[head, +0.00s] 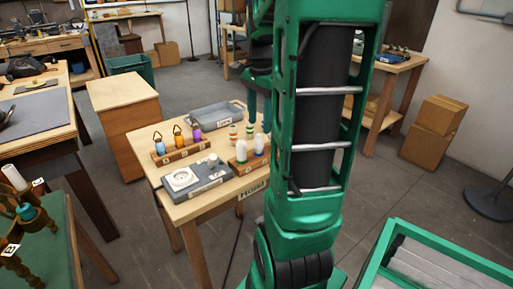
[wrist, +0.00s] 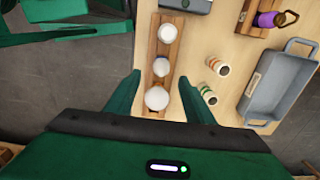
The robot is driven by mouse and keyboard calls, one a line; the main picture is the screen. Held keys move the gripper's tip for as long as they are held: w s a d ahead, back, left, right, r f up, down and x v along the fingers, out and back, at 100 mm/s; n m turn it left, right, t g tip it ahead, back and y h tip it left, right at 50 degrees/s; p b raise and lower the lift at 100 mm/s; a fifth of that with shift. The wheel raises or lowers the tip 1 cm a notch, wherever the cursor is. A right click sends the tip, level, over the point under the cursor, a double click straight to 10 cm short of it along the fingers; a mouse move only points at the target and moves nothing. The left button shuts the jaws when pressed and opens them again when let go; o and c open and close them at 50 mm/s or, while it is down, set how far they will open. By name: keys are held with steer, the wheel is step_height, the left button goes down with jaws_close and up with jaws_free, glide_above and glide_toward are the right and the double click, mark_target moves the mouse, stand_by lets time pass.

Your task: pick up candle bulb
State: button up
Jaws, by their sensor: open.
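Three white bulbs stand in a row in a wooden rack (wrist: 151,84). The middle one is the narrowest from above and looks like the candle bulb (wrist: 161,67); rounder bulbs stand at either end, the far one (wrist: 167,33) and the near one (wrist: 157,98). My gripper (wrist: 160,79) is open and empty, pointing down, with one finger on each side of the row near the middle bulb. In the head view my gripper (head: 258,120) hangs above the rack (head: 236,168); its height over the bulbs is hard to judge.
Two striped cylinders (wrist: 217,66) (wrist: 208,94) stand right of the rack, close to my right finger. A grey tray (wrist: 278,88) lies farther right. A grey device with a round white socket (head: 182,180) and a rack of coloured lanterns (head: 180,151) share the table.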

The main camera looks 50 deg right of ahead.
mark_target(258, 144)
step_height(258, 144, down, 4)
steer(key=shift+f, duration=0.2)
steer(key=shift+w+f, duration=0.15)
steer(key=shift+f, duration=2.55)
steer(key=c, duration=1.1)
